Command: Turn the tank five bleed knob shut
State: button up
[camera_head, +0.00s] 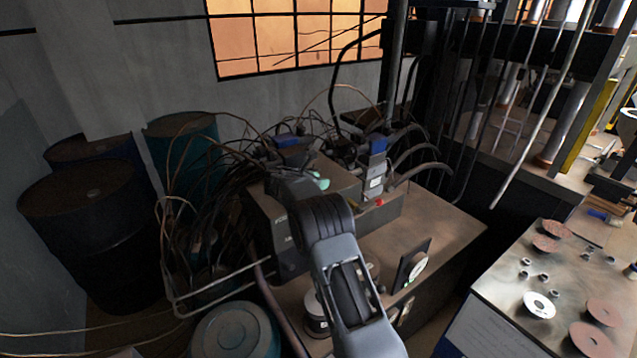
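A dark machine block (265,225) stands on a brown bench top (440,225) in the middle, with faint lettering on its front that I cannot read. A small pale green knob-like part (322,183) shows on top of it, just above my arm. A small red knob-like part (379,202) sits on its right side. I cannot tell which part is the tank five bleed knob, or whether it is open or shut. My grey arm reaches up from the bottom centre and covers part of the block. My gripper is hidden; no fingertips show.
Cables and hoses crowd the block's left and top. Dark drums (85,215) and a teal drum (183,150) stand at the left. A black plate with a pale disc (417,268) stands right of my arm. A worktable (500,285) with flap discs is at the right.

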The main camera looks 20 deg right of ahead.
jog(key=shift+o, duration=1.3)
jog(key=shift+f, duration=0.1)
jog(key=shift+a, duration=0.15)
jog(key=shift+s+a, duration=0.1)
jog(key=shift+a, duration=0.15)
jog(key=b+v, duration=0.4)
jog(key=v, duration=0.9)
